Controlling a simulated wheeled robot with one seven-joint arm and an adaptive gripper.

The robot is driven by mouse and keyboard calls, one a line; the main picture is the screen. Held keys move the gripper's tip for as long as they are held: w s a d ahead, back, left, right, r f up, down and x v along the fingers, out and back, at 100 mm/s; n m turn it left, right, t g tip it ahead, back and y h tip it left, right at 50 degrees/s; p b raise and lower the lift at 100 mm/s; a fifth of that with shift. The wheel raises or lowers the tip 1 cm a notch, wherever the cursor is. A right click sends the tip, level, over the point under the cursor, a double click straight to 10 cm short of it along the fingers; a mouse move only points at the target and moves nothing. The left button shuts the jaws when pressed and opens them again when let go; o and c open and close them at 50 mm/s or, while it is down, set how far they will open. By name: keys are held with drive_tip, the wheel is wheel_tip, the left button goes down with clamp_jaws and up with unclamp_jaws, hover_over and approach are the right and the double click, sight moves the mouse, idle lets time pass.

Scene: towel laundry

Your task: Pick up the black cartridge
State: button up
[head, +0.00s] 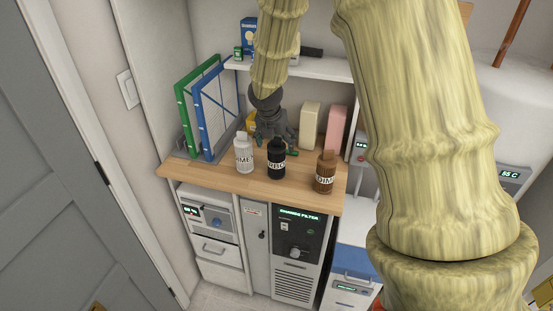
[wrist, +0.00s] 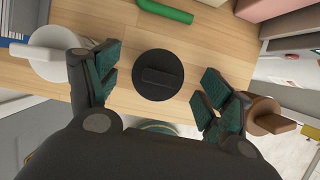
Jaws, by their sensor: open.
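The black cartridge (head: 276,160) stands upright near the front of the wooden counter, between a white bottle (head: 243,155) and a brown bottle (head: 325,173). Its label reads partly "RBO". In the wrist view I see the black cartridge (wrist: 158,75) from above as a dark disc with a bar across it. My gripper (head: 276,140) is open above and behind it in the head view. In the wrist view the green-padded fingers of my gripper (wrist: 160,82) are spread to either side of the disc, apart from it, with nothing held.
The white bottle (wrist: 55,55) is close to the left finger, and the brown bottle (wrist: 268,118) is close to the right finger. A green cylinder (wrist: 166,12) lies behind. Blue and green framed panels (head: 217,110) stand left; cream (head: 309,125) and pink (head: 336,128) boxes stand at the back.

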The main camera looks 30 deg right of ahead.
drive_tip(key=x, duration=0.2)
drive_tip(key=shift+w+d+f+p, duration=0.15)
drive_tip(key=shift+w+d+p, duration=0.1)
drive_tip(key=shift+p, duration=0.15)
drive_tip(key=shift+w+d+f, duration=0.15)
drive_tip(key=shift+d+f, duration=0.05)
drive_tip(key=shift+f, duration=0.45)
drive_tip(key=c, duration=1.2)
